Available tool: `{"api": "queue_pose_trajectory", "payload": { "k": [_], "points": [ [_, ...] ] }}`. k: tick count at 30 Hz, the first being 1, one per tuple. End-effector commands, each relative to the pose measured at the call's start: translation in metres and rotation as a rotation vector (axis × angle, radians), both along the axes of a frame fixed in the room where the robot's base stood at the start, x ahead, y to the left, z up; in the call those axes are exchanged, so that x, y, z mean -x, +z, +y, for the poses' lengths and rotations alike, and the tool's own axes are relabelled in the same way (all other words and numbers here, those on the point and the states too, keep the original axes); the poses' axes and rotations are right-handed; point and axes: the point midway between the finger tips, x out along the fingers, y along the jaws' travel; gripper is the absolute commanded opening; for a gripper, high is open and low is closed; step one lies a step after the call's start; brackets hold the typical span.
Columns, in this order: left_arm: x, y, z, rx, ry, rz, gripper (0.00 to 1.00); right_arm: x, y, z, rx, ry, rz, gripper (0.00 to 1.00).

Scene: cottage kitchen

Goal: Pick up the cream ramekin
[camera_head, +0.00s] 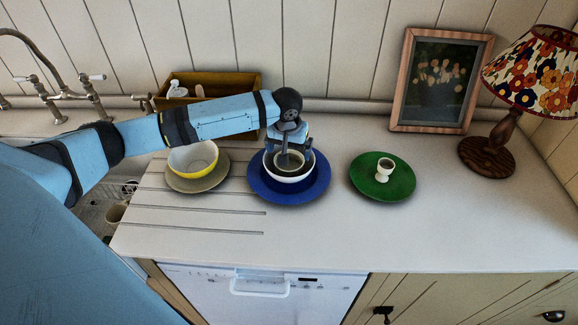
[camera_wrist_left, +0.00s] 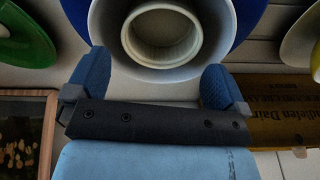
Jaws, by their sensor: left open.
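The cream ramekin (camera_wrist_left: 162,35) sits inside a white bowl (camera_wrist_left: 105,50) in the left wrist view. In the head view the bowl (camera_head: 290,178) rests on a blue plate (camera_head: 322,185) on the worktop, and my gripper partly hides the ramekin (camera_head: 291,163). My left gripper (camera_head: 289,150) points down over the bowl. In the wrist view its two blue fingers (camera_wrist_left: 155,82) are spread wide with nothing between them, and the ramekin shows just beyond the fingertips. I cannot tell how far above the rim they are. My right gripper is out of view.
A white egg cup (camera_head: 382,176) on a green plate (camera_head: 403,185) stands right. Behind are a wooden box (camera_head: 235,84), a framed picture (camera_head: 400,110) and a lamp (camera_head: 487,157). The front worktop is clear.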

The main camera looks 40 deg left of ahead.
Motion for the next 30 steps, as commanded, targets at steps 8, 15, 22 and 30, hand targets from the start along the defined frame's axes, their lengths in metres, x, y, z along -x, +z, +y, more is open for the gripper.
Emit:
{"api": "queue_pose_trajectory", "payload": {
  "k": [8,15,22,30],
  "points": [
    [0.0,-0.039,0.002,-0.002,-0.001,0.002,1.0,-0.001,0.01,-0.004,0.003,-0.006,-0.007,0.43],
    [-0.001,-0.046,0.002,-0.001,-0.001,0.0,1.0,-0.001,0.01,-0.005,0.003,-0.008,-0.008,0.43],
    [-0.001,-0.046,0.002,-0.001,-0.001,0.0,0.66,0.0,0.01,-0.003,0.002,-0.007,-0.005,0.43],
    [-0.001,-0.045,0.002,0.0,-0.001,-0.001,0.65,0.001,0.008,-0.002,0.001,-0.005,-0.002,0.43]
  ]
}}
